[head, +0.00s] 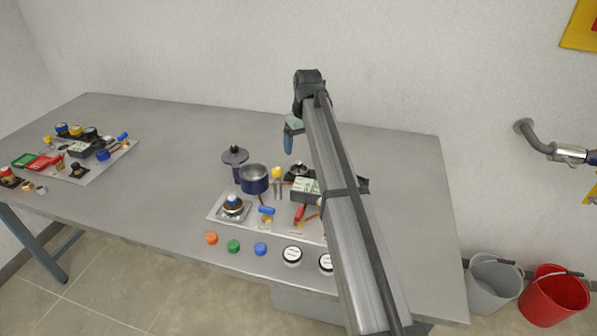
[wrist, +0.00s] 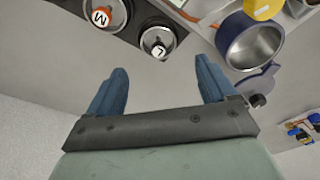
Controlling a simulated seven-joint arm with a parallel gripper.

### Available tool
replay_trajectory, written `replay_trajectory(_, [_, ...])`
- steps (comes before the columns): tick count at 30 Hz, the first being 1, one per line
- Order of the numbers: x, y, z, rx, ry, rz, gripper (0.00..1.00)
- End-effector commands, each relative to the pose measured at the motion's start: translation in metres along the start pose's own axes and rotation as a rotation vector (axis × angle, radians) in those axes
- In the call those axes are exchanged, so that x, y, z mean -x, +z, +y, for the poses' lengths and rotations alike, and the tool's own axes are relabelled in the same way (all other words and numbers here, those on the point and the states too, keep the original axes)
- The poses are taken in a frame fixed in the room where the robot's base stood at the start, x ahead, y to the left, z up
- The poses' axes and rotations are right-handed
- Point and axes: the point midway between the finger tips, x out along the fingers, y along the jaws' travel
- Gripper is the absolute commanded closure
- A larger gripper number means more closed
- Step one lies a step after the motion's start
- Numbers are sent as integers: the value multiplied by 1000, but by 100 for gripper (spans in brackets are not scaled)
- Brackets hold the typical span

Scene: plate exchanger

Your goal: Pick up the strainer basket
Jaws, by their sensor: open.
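My gripper (head: 289,142) hangs above the back of the table in the head view, apart from the objects. In the wrist view its two blue fingers (wrist: 161,86) are spread with nothing between them. A dark blue round pot (head: 255,180) with a bare silvery inside stands upright at the back of the near tray, left of and below my gripper. It also shows at the upper right of the wrist view (wrist: 254,40). A blue-grey lid-like piece with a black knob (head: 235,156) is beside it, also in the wrist view (wrist: 252,84). I cannot clearly make out a strainer basket.
A light tray (head: 215,216) holds small parts and a meter (head: 305,188). Coloured caps (head: 233,246) and white-topped round pieces (head: 292,256) lie along the front edge. Round pieces marked M (wrist: 100,17) and L (wrist: 158,46) sit near my fingers. Another loaded tray is far left. The table's middle left is clear.

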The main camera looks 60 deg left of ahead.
Motion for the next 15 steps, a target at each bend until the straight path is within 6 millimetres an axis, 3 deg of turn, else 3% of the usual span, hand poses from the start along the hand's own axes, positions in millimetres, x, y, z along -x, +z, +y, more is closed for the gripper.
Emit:
replay_trajectory(7, [-42, 0, 0, 0, -1, -2, 16])
replay_trajectory(15, [-56, -2, 1, 0, 0, 1, 16])
